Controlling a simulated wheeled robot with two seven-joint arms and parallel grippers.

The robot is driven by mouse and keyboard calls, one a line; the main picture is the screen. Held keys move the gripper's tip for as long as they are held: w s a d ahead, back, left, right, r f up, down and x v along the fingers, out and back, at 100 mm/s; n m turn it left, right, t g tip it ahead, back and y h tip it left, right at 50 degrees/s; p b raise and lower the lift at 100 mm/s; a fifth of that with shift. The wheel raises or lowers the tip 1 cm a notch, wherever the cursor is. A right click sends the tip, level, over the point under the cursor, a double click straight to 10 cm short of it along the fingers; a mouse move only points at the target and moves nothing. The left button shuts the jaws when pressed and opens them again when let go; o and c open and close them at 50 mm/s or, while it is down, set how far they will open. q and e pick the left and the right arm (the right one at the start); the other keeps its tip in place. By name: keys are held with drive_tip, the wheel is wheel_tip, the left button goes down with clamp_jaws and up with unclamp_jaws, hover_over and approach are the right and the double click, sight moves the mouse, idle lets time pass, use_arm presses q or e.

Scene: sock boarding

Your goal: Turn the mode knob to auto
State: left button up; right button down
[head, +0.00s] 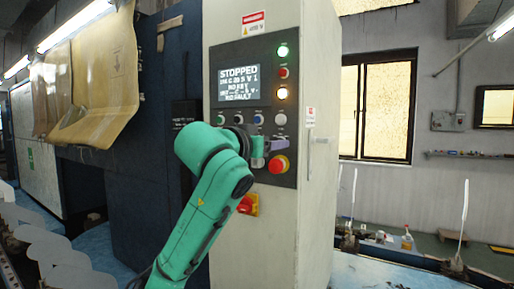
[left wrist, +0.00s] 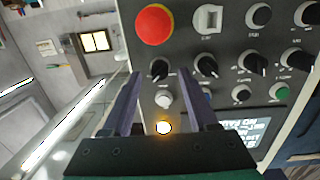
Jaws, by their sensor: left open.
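The control panel (head: 262,100) is on the front of a tall pale cabinet. Its screen (head: 239,85) reads STOPPED. My left gripper (head: 272,148) is at the lower right of the panel and hides some controls there. In the left wrist view my left gripper (left wrist: 160,76) is open, its two fingers apart. A black knob (left wrist: 159,68) shows between the fingertips, and a white button (left wrist: 164,99) lies between the fingers. Whether the fingers touch the knob is unclear. More black knobs (left wrist: 206,65) sit to the right. The labels are too small to tell which is the mode knob.
A red emergency stop button (head: 278,164) is close to my left gripper; it also shows in the left wrist view (left wrist: 155,24). A red and yellow switch (head: 248,204) is lower on the cabinet. The cabinet handle (head: 309,155) is on the right side.

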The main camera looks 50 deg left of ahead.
use_arm(q)
drive_tip(key=b+v, duration=0.2)
drive_tip(key=v, duration=1.1)
drive_tip(key=shift+s+f, duration=0.1)
drive_tip(key=shift+s, duration=0.05)
